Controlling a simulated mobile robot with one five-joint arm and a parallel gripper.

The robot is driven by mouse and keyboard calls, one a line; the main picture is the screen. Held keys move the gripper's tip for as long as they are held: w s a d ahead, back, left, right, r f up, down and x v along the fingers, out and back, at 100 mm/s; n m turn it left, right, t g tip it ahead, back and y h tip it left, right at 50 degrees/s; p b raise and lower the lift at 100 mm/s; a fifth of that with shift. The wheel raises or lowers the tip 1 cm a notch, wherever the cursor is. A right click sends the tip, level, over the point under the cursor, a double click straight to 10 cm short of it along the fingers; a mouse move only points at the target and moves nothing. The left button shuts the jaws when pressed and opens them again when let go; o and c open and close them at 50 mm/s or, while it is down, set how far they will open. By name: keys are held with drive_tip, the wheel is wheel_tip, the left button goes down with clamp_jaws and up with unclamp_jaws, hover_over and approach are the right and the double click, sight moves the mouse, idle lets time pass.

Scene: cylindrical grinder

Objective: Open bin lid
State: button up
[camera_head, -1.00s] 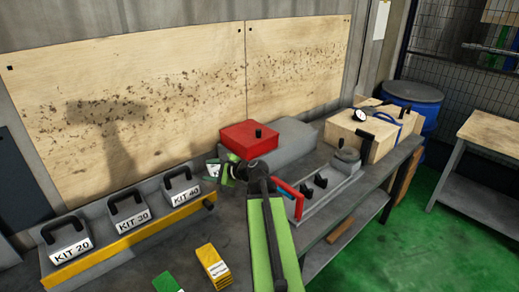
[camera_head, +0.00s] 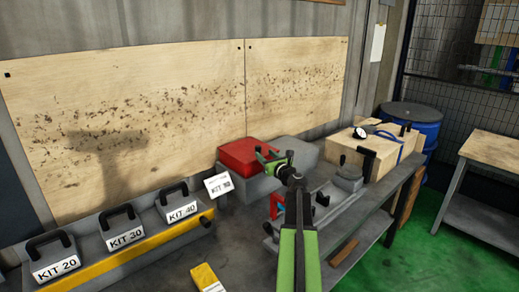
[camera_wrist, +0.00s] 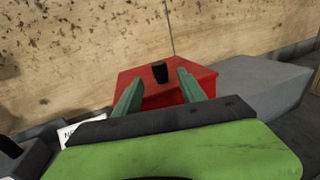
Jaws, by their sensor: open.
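The bin is a grey box with a red lid (camera_head: 240,154) near the back of the bench, by the wooden panel. The lid looks closed, and its black knob (camera_wrist: 160,71) stands up from the red top in the wrist view. My gripper (camera_head: 268,158) is in front of the lid in the head view and hides part of it, including the knob. In the wrist view its two green fingers (camera_wrist: 158,90) are apart and point toward the lid, with the knob between and beyond their tips. Nothing is held. I cannot tell whether the fingers touch the lid.
Right of the red lid is a grey box (camera_head: 293,152). A small label card (camera_head: 218,185) stands at the lid's left. Kit cases (camera_head: 124,231) sit left, behind a yellow strip. A fixture (camera_head: 345,182) and wooden box (camera_head: 372,150) are to the right.

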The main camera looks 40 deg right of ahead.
sight(260, 149)
drive_tip(key=x, duration=0.7)
drive_tip(key=shift+w+d, duration=0.1)
drive_tip(key=shift+w, duration=0.2)
clamp_jaws()
idle(0.9)
